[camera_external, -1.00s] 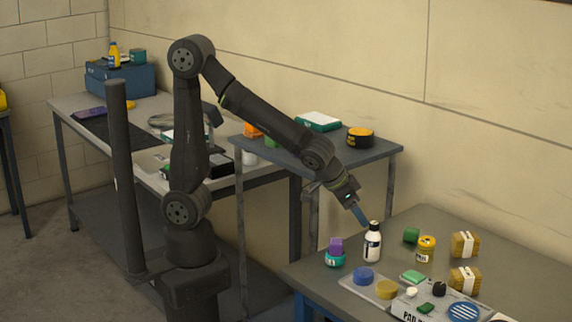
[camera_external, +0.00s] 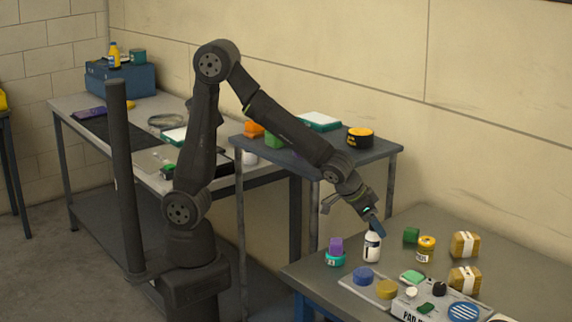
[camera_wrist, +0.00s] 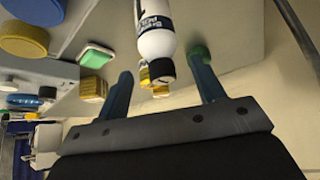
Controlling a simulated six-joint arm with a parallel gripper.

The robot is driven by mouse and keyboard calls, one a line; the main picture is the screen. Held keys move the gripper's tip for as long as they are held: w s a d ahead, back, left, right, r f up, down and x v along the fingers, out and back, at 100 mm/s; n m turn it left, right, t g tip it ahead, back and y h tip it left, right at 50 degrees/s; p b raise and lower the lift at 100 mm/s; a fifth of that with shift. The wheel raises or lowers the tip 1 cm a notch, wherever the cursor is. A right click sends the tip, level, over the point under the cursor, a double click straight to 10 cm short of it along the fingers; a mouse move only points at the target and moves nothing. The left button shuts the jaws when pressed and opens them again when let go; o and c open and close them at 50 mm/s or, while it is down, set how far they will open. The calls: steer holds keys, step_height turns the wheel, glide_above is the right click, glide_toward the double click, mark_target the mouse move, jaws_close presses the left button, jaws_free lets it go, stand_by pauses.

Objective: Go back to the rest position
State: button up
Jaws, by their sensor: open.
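My gripper (camera_external: 376,226) is at the end of my arm, just above the white bottle (camera_external: 372,247) on the right table. In the wrist view my gripper (camera_wrist: 165,85) shows two blue fingers spread apart. The white bottle with a black cap (camera_wrist: 156,42) appears between and beyond the fingertips, and I see no finger closed on it. In the external view the fingers overlap the bottle's top, so I cannot tell whether they touch it. The bottle stands upright.
A teal jar with a purple block (camera_external: 335,252) stands left of the bottle. A green block (camera_external: 411,235), a yellow jar (camera_external: 426,248) and strapped yellow packs (camera_external: 465,244) stand right. A grey tray with round pads (camera_external: 360,286) is in front. A shelf table (camera_external: 375,153) stands behind my forearm.

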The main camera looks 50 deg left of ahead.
steer(key=s+d+r, duration=0.3)
steer(key=s+r, duration=0.4)
steer(key=s, duration=0.4)
steer(key=w+d+f, duration=0.1)
steer(key=w+d, duration=0.1)
steer(key=w, duration=1.2)
steer(key=w+d+f+m, duration=0.1)
steer(key=w+d, duration=0.2)
steer(key=w, duration=1.1)
steer(key=shift+d+f+h, duration=0.25)
steer(key=shift+d+h, duration=0.05)
